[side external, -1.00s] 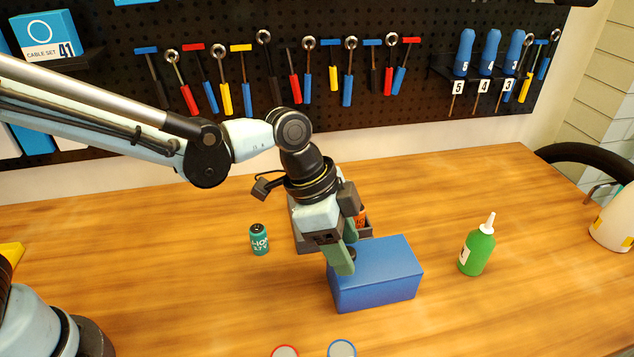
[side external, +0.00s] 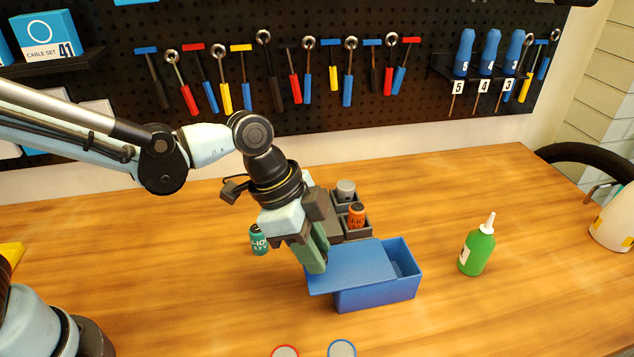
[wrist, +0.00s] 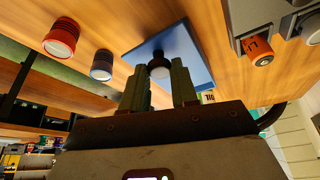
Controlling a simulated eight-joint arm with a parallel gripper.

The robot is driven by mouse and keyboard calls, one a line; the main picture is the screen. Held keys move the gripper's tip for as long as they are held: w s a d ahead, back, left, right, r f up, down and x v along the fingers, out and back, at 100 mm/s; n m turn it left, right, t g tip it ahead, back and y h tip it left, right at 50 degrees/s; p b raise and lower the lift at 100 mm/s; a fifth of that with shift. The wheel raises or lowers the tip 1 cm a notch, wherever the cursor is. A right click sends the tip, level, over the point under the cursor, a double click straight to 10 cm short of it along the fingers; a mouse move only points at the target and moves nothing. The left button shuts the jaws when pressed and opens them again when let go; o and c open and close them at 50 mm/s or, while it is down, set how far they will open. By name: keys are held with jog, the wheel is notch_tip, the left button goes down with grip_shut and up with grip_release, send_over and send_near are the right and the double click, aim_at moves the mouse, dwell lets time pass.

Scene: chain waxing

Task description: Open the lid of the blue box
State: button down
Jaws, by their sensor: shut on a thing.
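The blue box (side external: 378,293) stands on the table, right of my gripper (side external: 315,262). Its flat blue lid (side external: 352,263) is shifted left, overhanging the box's left side. The right part of the box is uncovered, showing its inner wall and some of its inside. In the wrist view, my gripper (wrist: 160,72) is shut on the dark round knob (wrist: 157,60) of the lid (wrist: 192,40). In the side view, the fingers hide the knob.
A dark grey tray (side external: 338,228) with an orange cell (side external: 357,214) and a grey cell (side external: 345,190) stands behind the box. A teal cell (side external: 259,241) stands left. A green bottle (side external: 477,250) stands right. Two round tops, red-rimmed (side external: 285,351) and blue-rimmed (side external: 342,349), show in front.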

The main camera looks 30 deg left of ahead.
jog(key=s+a, duration=0.3)
jog(key=a, duration=0.1)
jog(key=shift+s, duration=0.4)
jog(key=c, duration=0.9)
grip_release()
jog(key=shift+o, duration=0.2)
jog(key=shift+s+r, duration=0.1)
jog(key=v, duration=1.2)
jog(key=shift+a, duration=0.1)
